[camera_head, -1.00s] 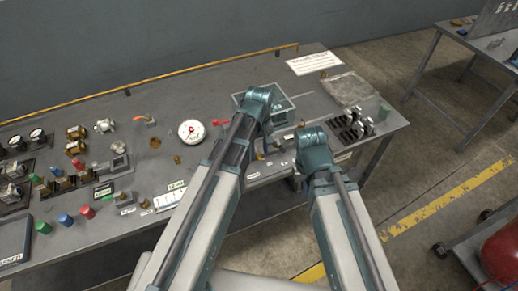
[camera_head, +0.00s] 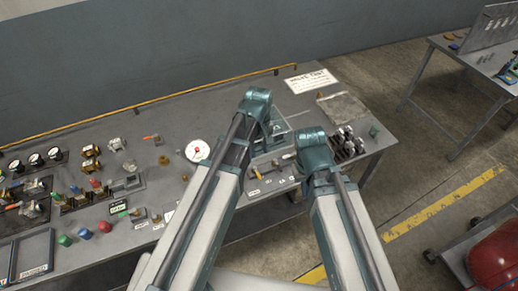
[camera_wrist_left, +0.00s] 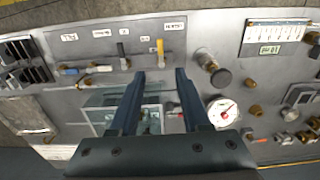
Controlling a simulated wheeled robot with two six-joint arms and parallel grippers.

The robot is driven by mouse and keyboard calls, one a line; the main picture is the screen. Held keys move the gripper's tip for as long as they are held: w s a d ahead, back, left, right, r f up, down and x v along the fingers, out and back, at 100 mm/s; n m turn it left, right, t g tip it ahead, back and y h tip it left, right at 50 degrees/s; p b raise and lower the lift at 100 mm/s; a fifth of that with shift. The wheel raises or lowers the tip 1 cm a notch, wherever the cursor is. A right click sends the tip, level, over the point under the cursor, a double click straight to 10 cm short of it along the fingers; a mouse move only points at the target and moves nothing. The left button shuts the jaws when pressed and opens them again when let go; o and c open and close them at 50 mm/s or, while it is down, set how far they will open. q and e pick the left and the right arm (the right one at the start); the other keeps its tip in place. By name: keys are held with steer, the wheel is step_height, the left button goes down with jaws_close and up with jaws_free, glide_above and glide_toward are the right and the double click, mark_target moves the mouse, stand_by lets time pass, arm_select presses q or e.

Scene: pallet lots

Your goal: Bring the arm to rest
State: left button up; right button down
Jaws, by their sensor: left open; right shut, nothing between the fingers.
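My left arm (camera_head: 215,185) and my right arm (camera_head: 340,215) reach forward side by side over the workbench in the head view. Their grippers are hidden there behind the arm links. In the left wrist view my left gripper (camera_wrist_left: 159,75) is open, with its two fingers apart and nothing between them. It hangs over the bench. A clear-walled tray (camera_wrist_left: 95,100) lies partly under the left finger, and a row of levers, one with a yellow handle (camera_wrist_left: 160,48), lies beyond the fingertips. My right gripper is in neither view.
The grey workbench (camera_head: 175,112) holds a white dial gauge (camera_head: 197,150), brass fittings (camera_head: 90,158), coloured knobs (camera_head: 85,233) and an empty frame tray (camera_head: 32,258). A second table (camera_head: 470,70) stands at the right. A red tank (camera_head: 495,260) sits at the lower right.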

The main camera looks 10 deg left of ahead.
stand_by(0.4)
arm_select(q)
steer(key=s+d+f+m+b, duration=0.2)
steer(key=s+f+m+b, duration=0.1)
steer(key=s+m, duration=0.2)
steer(key=s+d+f+m+y+b, duration=0.1)
steer(key=s+f+m+b, duration=0.3)
steer(key=s, duration=0.4)
steer(key=shift+d+m, duration=0.9)
arm_select(e)
step_height(320, 180, down, 7)
arm_select(q)
steer(key=shift+a+r, duration=0.1)
arm_select(e)
steer(key=shift+a, duration=0.1)
